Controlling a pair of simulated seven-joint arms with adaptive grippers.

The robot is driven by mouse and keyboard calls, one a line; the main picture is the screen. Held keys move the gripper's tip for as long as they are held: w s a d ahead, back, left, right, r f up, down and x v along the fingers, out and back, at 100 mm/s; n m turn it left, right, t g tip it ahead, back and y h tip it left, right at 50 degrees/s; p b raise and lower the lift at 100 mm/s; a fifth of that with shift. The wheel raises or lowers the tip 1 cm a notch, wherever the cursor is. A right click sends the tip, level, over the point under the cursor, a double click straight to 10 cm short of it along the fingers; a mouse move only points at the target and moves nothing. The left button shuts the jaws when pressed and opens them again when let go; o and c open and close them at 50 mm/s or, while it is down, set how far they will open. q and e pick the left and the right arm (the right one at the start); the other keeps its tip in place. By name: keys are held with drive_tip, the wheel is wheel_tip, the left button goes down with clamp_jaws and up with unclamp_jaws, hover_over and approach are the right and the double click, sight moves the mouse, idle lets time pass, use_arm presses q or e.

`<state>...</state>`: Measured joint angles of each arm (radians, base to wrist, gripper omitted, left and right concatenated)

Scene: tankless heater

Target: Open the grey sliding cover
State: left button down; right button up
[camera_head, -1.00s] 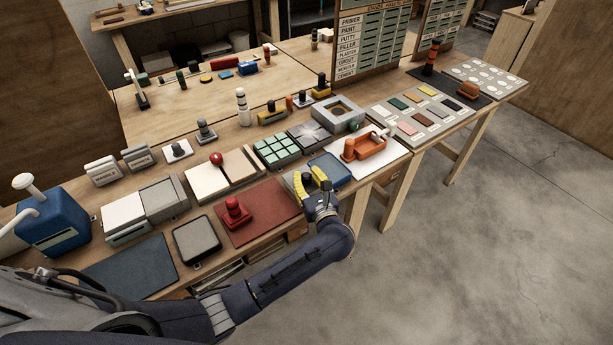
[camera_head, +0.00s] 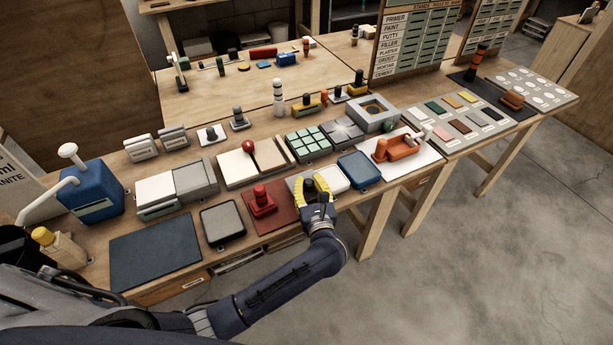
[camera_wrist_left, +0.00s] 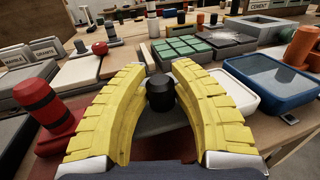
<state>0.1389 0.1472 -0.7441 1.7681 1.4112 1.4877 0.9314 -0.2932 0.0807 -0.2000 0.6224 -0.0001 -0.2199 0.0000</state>
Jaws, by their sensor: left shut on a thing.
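The grey sliding cover (camera_head: 293,185) is a flat plate with a black knob near the front of the workbench. My left gripper (camera_head: 316,190) has its yellow fingers on either side of the knob and is shut on it. In the left wrist view the black knob (camera_wrist_left: 160,93) stands between the curved fingers, with the grey plate under it. A white recessed tray (camera_head: 332,177) shows just right of the cover, and a blue-rimmed tray (camera_head: 358,167) is beyond it. The cover's left part lies over the edge of the red mat (camera_head: 284,214). My right gripper is out of view.
A red button (camera_head: 262,203) stands on the red mat, close left of the cover. Green tiles (camera_head: 308,142) are behind it, and an orange holder (camera_head: 400,148) stands farther right. The floor in front of the bench is clear.

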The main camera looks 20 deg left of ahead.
use_arm(q)
drive_tip(key=shift+s+a, duration=0.2)
drive_tip(key=shift+a, duration=0.05)
drive_tip(key=c, duration=1.3)
unclamp_jaws()
drive_tip(key=shift+d, duration=0.1)
drive_tip(key=shift+c, duration=0.2)
drive_tip(key=shift+o, duration=1.2)
drive_tip(key=shift+s+d, duration=0.1)
drive_tip(key=v, duration=1.1)
drive_tip(key=shift+s, duration=0.35)
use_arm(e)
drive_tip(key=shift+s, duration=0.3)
use_arm(q)
drive_tip(key=shift+d, duration=0.15)
